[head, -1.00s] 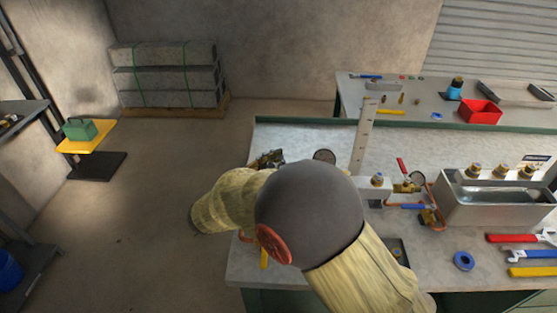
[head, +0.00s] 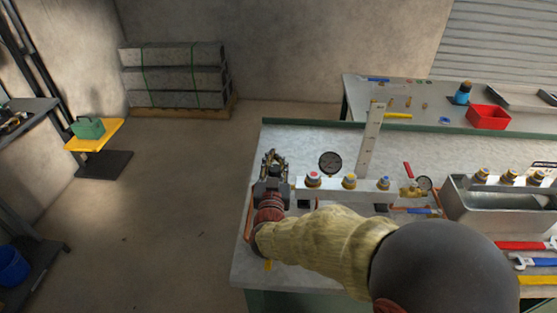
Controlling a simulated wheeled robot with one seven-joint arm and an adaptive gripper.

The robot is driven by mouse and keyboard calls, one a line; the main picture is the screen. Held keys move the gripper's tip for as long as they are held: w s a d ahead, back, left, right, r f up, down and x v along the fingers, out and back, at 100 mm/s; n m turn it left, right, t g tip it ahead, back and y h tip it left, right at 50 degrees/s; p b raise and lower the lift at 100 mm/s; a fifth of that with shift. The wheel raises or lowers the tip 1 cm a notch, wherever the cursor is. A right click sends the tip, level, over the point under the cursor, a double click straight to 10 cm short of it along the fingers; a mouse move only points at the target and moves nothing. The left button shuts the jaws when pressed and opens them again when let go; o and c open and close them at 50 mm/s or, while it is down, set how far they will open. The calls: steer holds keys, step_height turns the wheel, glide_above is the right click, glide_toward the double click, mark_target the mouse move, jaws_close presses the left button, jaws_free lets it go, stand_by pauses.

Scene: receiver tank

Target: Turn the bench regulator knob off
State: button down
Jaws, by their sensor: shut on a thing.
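My gripper (head: 272,160) is at the left end of the near bench (head: 250,255), beside the left end of a pale manifold block (head: 334,193). Its fingers are closed together on something, which looks to be the bench regulator knob. The knob itself is hidden by the fingers and wrist, so its setting cannot be read. A dark round gauge (head: 330,162) stands just right of the gripper.
An upright metal rule-like strip (head: 371,140) stands behind the manifold. To the right are a brass valve with a small gauge (head: 424,184), a metal tank (head: 500,205) and wrenches (head: 525,245). My arm covers the bench's front middle.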

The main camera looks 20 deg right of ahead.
steer(key=shift+a+f+n+t+y, duration=0.1)
steer(key=shift+a+n+t+y, duration=0.15)
steer(key=shift+n+y, duration=0.6)
steer(key=shift+a+n+t+y, duration=0.1)
steer(key=shift+n+t+y, duration=0.15)
steer(key=shift+n+y, duration=0.55)
steer(key=shift+w+a+m+y, duration=0.1)
steer(key=shift+m+y, duration=0.15)
steer(key=shift+y, duration=0.2)
steer(key=c, duration=1.4)
jaws_free()
step_height(320, 180, up, 10)
steer(key=shift+r, duration=0.1)
